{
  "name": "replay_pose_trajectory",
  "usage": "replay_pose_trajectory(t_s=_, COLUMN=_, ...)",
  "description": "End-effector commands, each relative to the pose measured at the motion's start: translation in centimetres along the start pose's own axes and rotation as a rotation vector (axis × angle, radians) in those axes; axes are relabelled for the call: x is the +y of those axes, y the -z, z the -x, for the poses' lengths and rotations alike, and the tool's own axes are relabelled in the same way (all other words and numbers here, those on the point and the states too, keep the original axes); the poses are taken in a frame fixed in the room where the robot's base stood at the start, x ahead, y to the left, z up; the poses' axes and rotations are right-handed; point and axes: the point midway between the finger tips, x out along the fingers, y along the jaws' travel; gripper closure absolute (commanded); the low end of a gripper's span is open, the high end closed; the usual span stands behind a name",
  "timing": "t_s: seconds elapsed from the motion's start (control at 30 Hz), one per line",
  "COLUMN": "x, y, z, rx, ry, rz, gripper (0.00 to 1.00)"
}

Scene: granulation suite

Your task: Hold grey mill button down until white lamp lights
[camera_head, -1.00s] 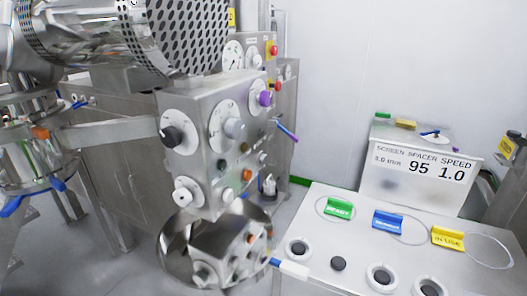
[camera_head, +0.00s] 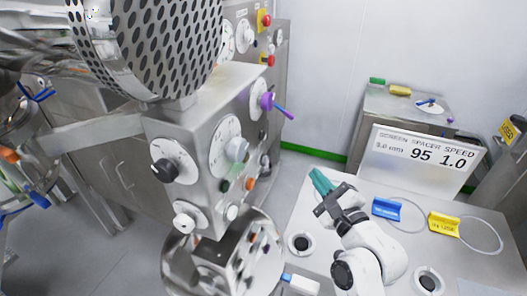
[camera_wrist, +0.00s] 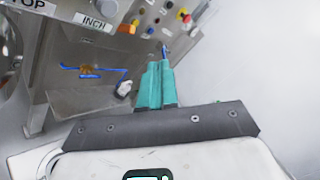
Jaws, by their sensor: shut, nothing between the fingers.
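The steel mill control box (camera_head: 195,125) stands left of centre in the head view. I cannot tell which of these is the grey mill button or the white lamp, and no lamp is clearly lit. My gripper (camera_head: 318,181), with teal fingers, is shut and empty, right of the box and apart from it. It also shows in the wrist view (camera_wrist: 156,85), below a panel labelled INCH (camera_wrist: 93,22).
A white bench (camera_head: 475,270) with blue (camera_head: 387,208) and yellow (camera_head: 444,224) tags and round sockets lies right. A perforated drum (camera_head: 150,45) hangs above the box. A purple knob (camera_head: 267,102) with a rod sticks out.

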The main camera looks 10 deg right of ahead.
Motion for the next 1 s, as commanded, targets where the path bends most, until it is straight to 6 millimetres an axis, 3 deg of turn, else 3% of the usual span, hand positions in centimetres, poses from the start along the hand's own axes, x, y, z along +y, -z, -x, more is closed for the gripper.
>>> replay_pose_trajectory(t_s=0.47, x=0.1, y=-0.4, z=-0.4, rx=-0.003, ry=0.004, rz=-0.01, gripper=1.0)
replay_pose_trajectory(t_s=1.0, x=3.5, y=-3.6, z=-4.9, rx=-0.003, ry=0.002, rz=-0.008, gripper=1.0)
